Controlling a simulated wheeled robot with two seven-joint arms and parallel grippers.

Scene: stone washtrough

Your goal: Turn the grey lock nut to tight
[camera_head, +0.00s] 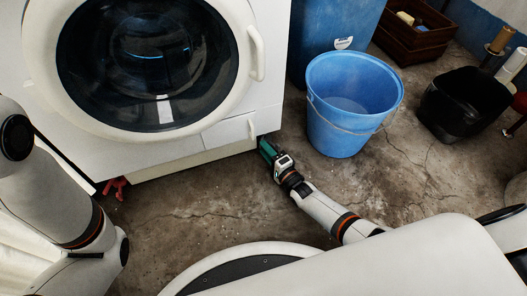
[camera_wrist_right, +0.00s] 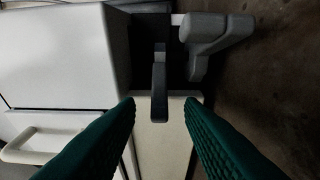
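My right gripper (camera_head: 267,149) is low at the front right corner of the white washing machine (camera_head: 225,140). In the right wrist view its two green fingers (camera_wrist_right: 162,102) are open, with a clear gap on both sides of a dark grey upright bar (camera_wrist_right: 159,88). The bar lies between and beyond the fingertips, and no contact shows. A lighter grey angled piece (camera_wrist_right: 205,35) is just right of the bar at the machine's corner. I cannot tell which of these grey parts is the lock nut. In the head view they are hidden.
A blue bucket (camera_head: 345,125) stands on the floor right of my right gripper. A black tub (camera_head: 462,105) and a wooden crate (camera_head: 413,35) are farther right. A red part (camera_head: 115,188) shows under the machine's left side. The cracked floor (camera_head: 200,205) in front is clear.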

